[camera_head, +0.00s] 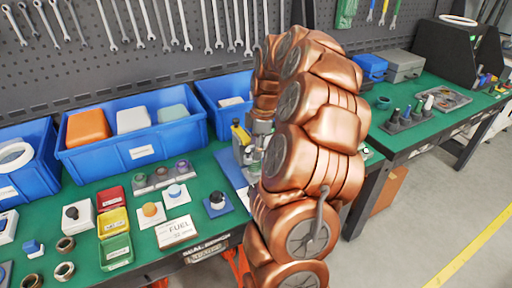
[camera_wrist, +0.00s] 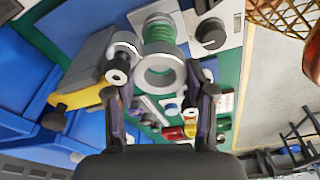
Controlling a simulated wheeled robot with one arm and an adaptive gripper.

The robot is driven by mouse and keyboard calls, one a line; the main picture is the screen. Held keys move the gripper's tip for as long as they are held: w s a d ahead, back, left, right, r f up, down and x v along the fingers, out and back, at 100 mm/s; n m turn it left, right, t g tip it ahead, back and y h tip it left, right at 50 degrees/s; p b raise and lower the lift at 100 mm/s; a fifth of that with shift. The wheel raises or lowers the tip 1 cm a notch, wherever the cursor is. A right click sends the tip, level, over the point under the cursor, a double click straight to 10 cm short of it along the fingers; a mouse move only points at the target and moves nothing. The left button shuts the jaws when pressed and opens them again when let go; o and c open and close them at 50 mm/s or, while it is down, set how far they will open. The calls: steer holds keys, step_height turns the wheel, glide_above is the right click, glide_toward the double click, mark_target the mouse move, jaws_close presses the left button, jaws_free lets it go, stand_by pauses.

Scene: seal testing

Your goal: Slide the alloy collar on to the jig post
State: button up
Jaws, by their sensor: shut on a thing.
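The alloy collar (camera_wrist: 160,87) is a silver ring in the wrist view, with its hole turned towards the camera. My gripper (camera_wrist: 160,76) is shut on the collar, a dark finger on each side of it. A ribbed green upright part (camera_wrist: 158,47) with a pale round end stands just beyond the collar; it may be the jig post. I cannot tell whether the collar is around it or only in front of it. In the head view my copper arm hides the gripper and most of this spot; some grey metal parts (camera_head: 262,127) show beside the arm.
A grey and yellow block (camera_wrist: 80,75) with black knobs stands close to the left finger. A plate with a dark knob (camera_wrist: 211,34) is at upper right.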

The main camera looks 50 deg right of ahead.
steer(key=shift+f, duration=0.1)
steer(key=o, duration=1.4)
steer(key=shift+c, duration=0.2)
steer(key=shift+r, duration=0.2)
steer(key=shift+r+p, duration=0.7)
steer(key=shift+r, duration=2.65)
